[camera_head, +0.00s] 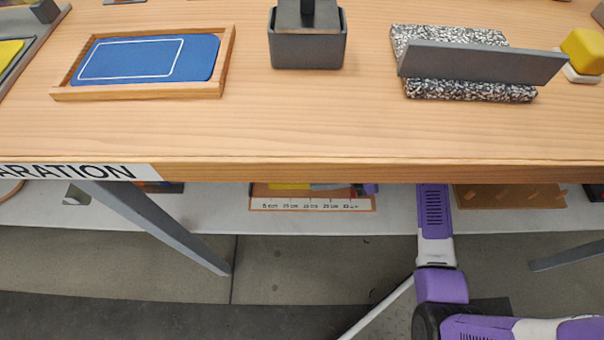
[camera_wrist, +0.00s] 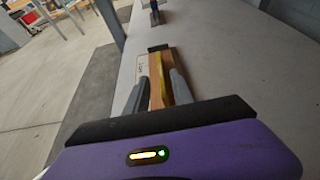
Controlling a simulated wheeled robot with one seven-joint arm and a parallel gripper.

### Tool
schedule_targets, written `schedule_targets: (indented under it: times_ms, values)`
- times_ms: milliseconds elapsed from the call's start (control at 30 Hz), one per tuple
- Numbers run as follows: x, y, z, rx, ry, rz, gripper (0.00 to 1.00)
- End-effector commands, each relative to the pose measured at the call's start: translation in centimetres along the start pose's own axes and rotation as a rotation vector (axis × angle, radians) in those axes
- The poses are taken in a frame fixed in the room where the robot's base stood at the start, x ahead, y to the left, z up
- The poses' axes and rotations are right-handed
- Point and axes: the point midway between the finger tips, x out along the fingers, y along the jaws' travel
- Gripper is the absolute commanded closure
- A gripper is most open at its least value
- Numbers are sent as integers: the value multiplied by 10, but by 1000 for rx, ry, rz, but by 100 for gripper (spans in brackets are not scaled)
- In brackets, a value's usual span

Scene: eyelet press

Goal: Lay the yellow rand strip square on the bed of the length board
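The length board (camera_head: 312,204) is on the lower shelf under the table's front edge, with its printed cm scale facing out. The yellow rand strip (camera_head: 290,186) shows over the board, mostly cut off from view by the table edge. In the wrist view the strip (camera_wrist: 164,75) runs lengthwise between my fingers, beside a brown wooden part, with the white scale (camera_wrist: 141,68) to its left. My gripper (camera_wrist: 158,82) has its two grey fingers apart, either side of the strip. I cannot tell whether the strip lies flat on the bed.
The table edge (camera_head: 300,170) overhangs the lower shelf (camera_head: 225,207). A brown board (camera_head: 510,195) lies on the shelf at right. A wooden tray (camera_head: 225,62), a grey box (camera_head: 307,52) and a speckled block (camera_head: 470,90) stand on the table. Table legs (camera_head: 165,230) stand below.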

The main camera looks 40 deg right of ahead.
Motion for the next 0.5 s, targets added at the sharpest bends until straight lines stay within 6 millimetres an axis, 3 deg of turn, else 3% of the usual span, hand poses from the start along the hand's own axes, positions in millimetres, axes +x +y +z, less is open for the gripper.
schedule_targets:
  times_ms: [200, 500]
  values:
    - [-34, -1, 2, 0, 0, -2, 71]
    - [-44, 0, 0, 0, 0, 0, 71]
